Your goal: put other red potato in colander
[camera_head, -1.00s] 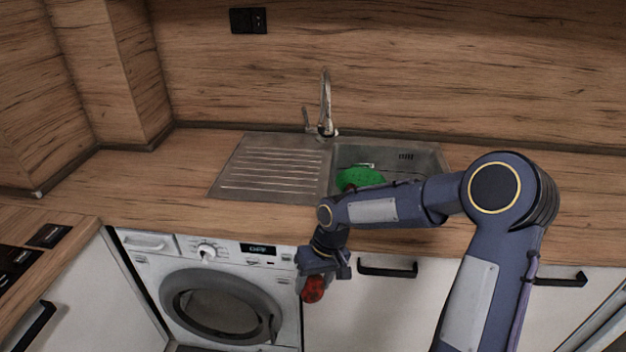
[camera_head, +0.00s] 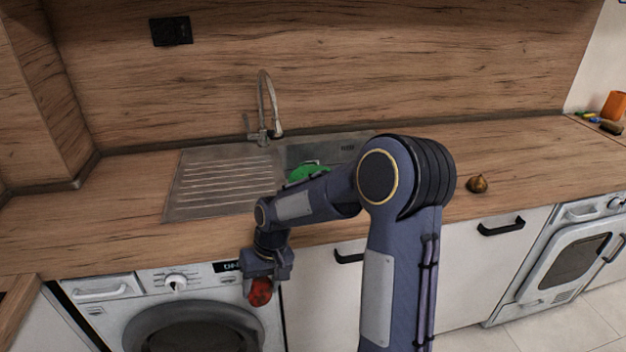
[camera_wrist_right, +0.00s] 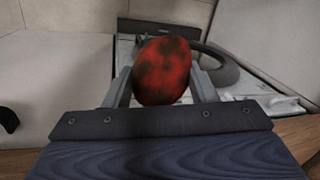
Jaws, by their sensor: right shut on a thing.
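My right gripper (camera_head: 262,283) is shut on a red potato (camera_head: 260,292) in front of the counter, below its front edge and by the washing machine. In the right wrist view the potato (camera_wrist_right: 163,70), red with dark patches, sits between the two fingers. The green colander (camera_head: 308,172) is in the sink basin, up and to the right of the gripper in the head view. My right arm hides part of it, and its contents cannot be seen. My left gripper is not in view.
The steel sink's ridged drainer (camera_head: 212,180) lies left of the basin, with a tall tap (camera_head: 266,110) behind. A brown onion-like item (camera_head: 477,184) sits on the counter at right. An orange object (camera_head: 613,106) stands at the far right. The counter's left part is clear.

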